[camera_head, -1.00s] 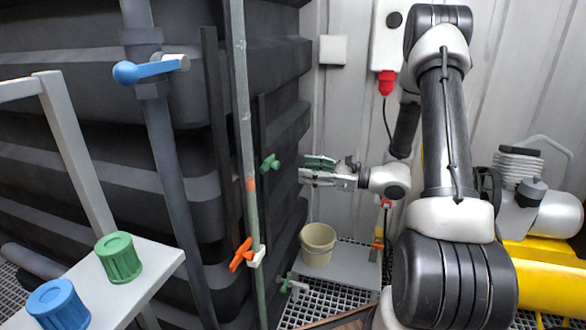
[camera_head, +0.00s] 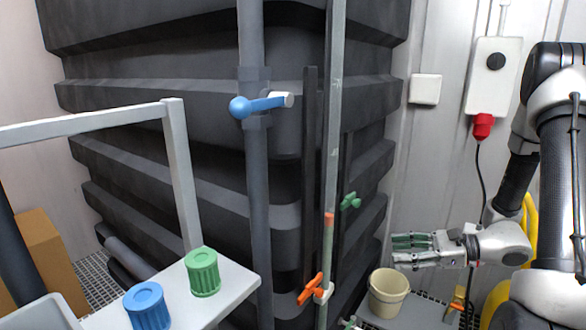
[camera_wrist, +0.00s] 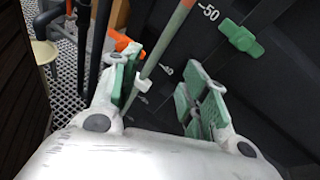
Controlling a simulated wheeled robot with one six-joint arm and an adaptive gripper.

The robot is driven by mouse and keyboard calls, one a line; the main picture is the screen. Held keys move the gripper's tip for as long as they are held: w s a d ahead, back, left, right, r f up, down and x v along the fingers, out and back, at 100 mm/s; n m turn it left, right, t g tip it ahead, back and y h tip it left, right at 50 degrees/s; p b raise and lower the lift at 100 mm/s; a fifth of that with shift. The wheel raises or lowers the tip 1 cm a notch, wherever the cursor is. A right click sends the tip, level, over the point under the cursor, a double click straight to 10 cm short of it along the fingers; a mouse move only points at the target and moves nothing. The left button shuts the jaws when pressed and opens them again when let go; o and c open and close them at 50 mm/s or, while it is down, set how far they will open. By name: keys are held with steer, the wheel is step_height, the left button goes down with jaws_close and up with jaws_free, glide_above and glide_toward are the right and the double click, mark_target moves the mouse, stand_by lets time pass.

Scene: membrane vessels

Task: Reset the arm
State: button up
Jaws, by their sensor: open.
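My gripper (camera_head: 412,250) is at the right of the head view, pointing left above the beige bucket. In the wrist view my gripper (camera_wrist: 160,92) has its two green-padded fingers spread apart with nothing held between them. A grey-green pipe with an orange valve handle (camera_wrist: 127,47) lies beyond the fingers there. My arm (camera_head: 560,180) stands along the right edge of the head view.
A dark ribbed tank (camera_head: 180,130) fills the middle. Blue (camera_head: 255,105), orange (camera_head: 311,289) and green (camera_head: 350,201) valve handles stick out near it. A beige bucket (camera_head: 388,296) sits below my gripper. A blue cap (camera_head: 147,308) and green cap (camera_head: 203,272) stand on a white shelf (camera_head: 240,283).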

steer(key=s+d+r+n+g+h, duration=0.35)
steer(key=s+n, duration=0.25)
steer(key=s, duration=0.2)
steer(key=s+d+r+n+g+h, duration=0.3)
steer(key=s+n+h, duration=0.25)
steer(key=s, duration=0.25)
step_height(320, 180, up, 14)
steer(key=s+n+t+h, duration=0.2)
steer(key=n+t+h, duration=0.3)
steer(key=n, duration=0.3)
steer(key=shift+s+d+f+t, duration=0.15)
steer(key=shift+s+d+t, duration=0.1)
steer(key=shift+t, duration=0.3)
